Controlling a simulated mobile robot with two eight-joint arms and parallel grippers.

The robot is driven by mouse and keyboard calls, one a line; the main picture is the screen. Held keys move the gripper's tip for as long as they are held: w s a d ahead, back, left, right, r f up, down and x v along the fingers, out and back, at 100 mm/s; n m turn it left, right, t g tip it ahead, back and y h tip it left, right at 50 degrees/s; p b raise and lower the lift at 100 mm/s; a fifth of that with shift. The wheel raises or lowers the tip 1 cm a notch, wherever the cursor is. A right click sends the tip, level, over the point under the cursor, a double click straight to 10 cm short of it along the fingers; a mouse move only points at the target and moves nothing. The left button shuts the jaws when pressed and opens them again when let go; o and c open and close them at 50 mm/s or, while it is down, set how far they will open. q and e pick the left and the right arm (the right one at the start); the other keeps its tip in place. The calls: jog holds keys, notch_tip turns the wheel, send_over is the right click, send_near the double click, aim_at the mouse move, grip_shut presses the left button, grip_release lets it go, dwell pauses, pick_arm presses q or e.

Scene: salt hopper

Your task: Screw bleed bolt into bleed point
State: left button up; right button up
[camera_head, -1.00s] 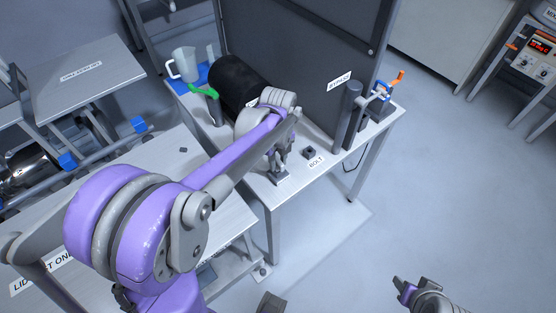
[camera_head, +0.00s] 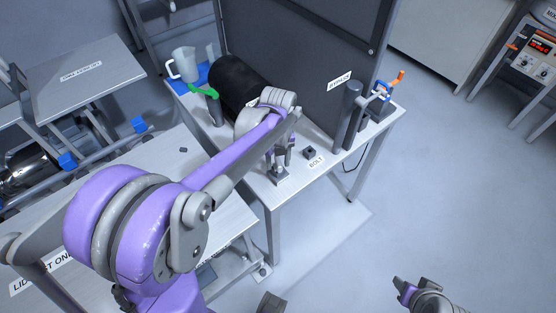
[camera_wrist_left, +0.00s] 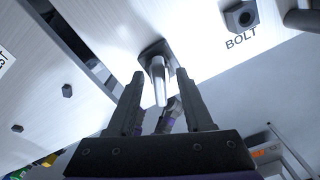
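A pale metal bolt (camera_wrist_left: 159,82) stands on a dark square base, the likely bleed point (camera_wrist_left: 154,50), in the left wrist view. The base also shows on the bench in the head view (camera_head: 279,177). My left gripper (camera_wrist_left: 161,103) is open, with one finger on each side of the bolt and gaps visible between. In the head view my left gripper (camera_head: 281,157) is just above the base. How deep the bolt sits is hidden. My right gripper (camera_head: 404,290) is at the bottom right, away from the bench; its finger gap is unclear.
A dark block (camera_head: 309,152) with a hole sits by the BOLT label (camera_head: 316,162). A dark upright panel (camera_head: 310,75) and a black cylinder (camera_head: 237,82) stand behind. A clear jug (camera_head: 184,64) is on the left, and a blue and orange valve (camera_head: 385,88) on the right.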

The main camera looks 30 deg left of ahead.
aim_at(278, 160)
pick_arm(q)
jog(key=shift+o, duration=0.7)
notch_tip(278, 160, up, 11)
jog(key=shift+p, duration=0.45)
jog(key=shift+f, duration=0.1)
jog(key=s+d+f+n+t, duration=0.2)
jog(key=s+n, duration=0.5)
jog(key=n, duration=0.5)
jog(key=s+d+f+n+t+p, duration=0.1)
jog(key=s+d+f+n+t, duration=0.2)
jog(key=s+n, duration=0.4)
jog(key=d+n, duration=0.1)
jog(key=n, duration=0.5)
jog(key=shift+s+d+f, duration=0.2)
jog(key=shift+s+f, duration=0.1)
jog(key=n, duration=0.1)
jog(key=s+f+n, duration=0.1)
jog(key=shift+d+n, duration=0.2)
jog(key=shift+n, duration=0.1)
jog(key=shift+c, duration=0.3)
